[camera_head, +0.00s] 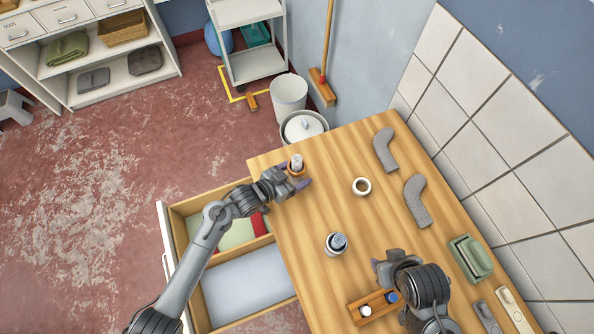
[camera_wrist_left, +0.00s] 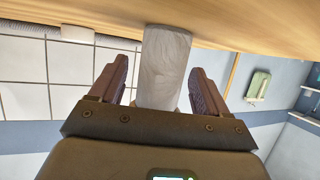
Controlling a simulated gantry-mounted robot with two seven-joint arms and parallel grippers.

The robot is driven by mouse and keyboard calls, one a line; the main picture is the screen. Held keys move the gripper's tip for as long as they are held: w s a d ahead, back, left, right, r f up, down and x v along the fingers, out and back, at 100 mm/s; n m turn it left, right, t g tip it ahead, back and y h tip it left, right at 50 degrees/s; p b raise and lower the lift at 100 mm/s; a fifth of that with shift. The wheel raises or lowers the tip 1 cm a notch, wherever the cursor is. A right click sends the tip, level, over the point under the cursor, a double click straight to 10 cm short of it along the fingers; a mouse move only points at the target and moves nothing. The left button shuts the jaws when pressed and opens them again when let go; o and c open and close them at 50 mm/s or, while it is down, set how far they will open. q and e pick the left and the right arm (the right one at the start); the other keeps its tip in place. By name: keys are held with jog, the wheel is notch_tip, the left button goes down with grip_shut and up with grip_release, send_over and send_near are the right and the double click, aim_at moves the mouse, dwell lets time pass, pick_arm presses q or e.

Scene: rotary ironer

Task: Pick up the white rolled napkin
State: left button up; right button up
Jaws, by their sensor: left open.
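The white rolled napkin (camera_head: 297,160) stands upright near the far left corner of the wooden tabletop, with a brownish band low on it. In the left wrist view, the pale grey-white roll (camera_wrist_left: 164,65) lies between the two fingers of my left gripper (camera_wrist_left: 160,68), with a gap on each side. My left gripper (camera_head: 294,174) is open around the napkin in the head view, its purple fingertips on either side. My right gripper (camera_head: 388,268) is over the near part of the table, away from the napkin; its fingers are not clear.
An open drawer (camera_head: 166,245) is at the left. A tiled wall (camera_head: 500,150) bounds the right.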

aim_at(296, 159)
pick_arm(q)
jog(key=c, duration=1.3)
jog(key=shift+r, duration=0.1)
notch_tip(296, 159, up, 10)
jog(key=shift+f, duration=0.1)
notch_tip(296, 159, down, 7)
dwell(0.4)
jog(key=shift+f, duration=0.2)
jog(key=shift+f, duration=1.05)
jog(key=shift+f, duration=0.2)
